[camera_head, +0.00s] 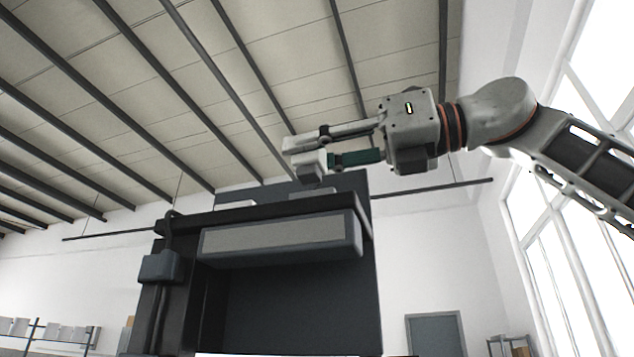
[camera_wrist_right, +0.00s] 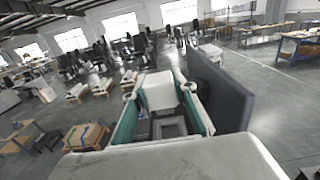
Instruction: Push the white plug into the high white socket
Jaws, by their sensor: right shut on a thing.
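In the right wrist view the plug (camera_wrist_right: 158,90) sits between the teal-sided fingers. A light grey square frame (camera_wrist_right: 171,128) shows between the fingers there; I cannot tell whether it is the socket. In the head view a low grey block (camera_head: 313,193) on the stand's top lies just below the plug, and a pale piece (camera_head: 236,205) lies further left. The socket's opening is hidden from below. My left gripper is not in view.
The dark stand (camera_head: 275,207) has a back panel (camera_head: 345,187) rising behind its top, close to the gripper; the panel also shows in the wrist view (camera_wrist_right: 220,88). A light-faced box (camera_head: 280,237) juts from its front.

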